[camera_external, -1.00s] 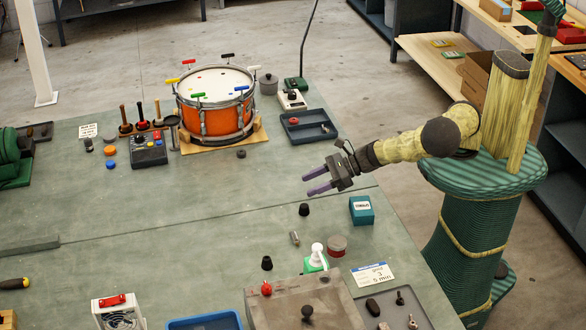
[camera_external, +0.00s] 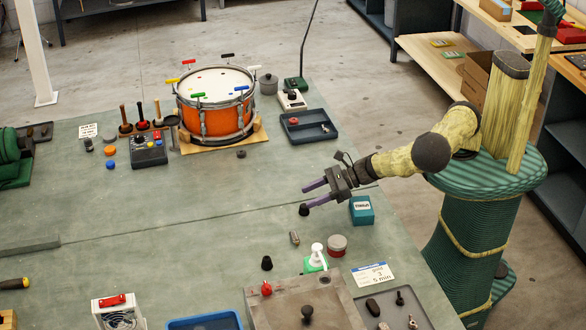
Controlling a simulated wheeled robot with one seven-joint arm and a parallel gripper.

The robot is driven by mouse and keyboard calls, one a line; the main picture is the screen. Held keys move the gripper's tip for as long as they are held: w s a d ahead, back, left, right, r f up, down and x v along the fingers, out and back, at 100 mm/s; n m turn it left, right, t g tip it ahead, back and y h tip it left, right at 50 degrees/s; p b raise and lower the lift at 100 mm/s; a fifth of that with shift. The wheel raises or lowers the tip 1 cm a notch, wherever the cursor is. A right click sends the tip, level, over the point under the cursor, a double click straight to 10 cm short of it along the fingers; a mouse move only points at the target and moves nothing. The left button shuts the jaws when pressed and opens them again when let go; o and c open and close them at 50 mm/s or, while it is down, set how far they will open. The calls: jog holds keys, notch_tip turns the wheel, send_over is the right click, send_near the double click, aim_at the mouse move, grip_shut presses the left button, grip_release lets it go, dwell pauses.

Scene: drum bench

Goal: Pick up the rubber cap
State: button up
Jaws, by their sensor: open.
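A small black cap-like piece (camera_external: 304,210) stands on the green bench, just below the lower finger of my gripper (camera_external: 306,196) in the picture. My gripper is open and empty, with its two purple fingers pointing left. The lower fingertip overlaps the top of this piece in the picture; I cannot tell whether they touch. A second black tapered cap (camera_external: 267,263) stands upright farther toward the front left. A low black disc (camera_external: 241,154) lies in front of the drum. I cannot tell for sure which of these is the rubber cap.
A teal box (camera_external: 362,213) stands just right of my gripper. A metal cylinder (camera_external: 294,238), a round tin (camera_external: 337,245) and a green-and-white bottle (camera_external: 316,258) stand nearer the front. The orange drum (camera_external: 212,120) stands behind.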

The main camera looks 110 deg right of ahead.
aim_at(304, 205)
jog(key=shift+f, duration=0.35)
notch_tip(304, 205, down, 2)
jog(key=shift+f, duration=0.25)
jog(key=shift+x, duration=1.1)
jog(key=shift+w+f, duration=0.3)
jog(key=shift+w, duration=0.1)
jog(key=shift+c, duration=0.2)
jog(key=c, duration=1)
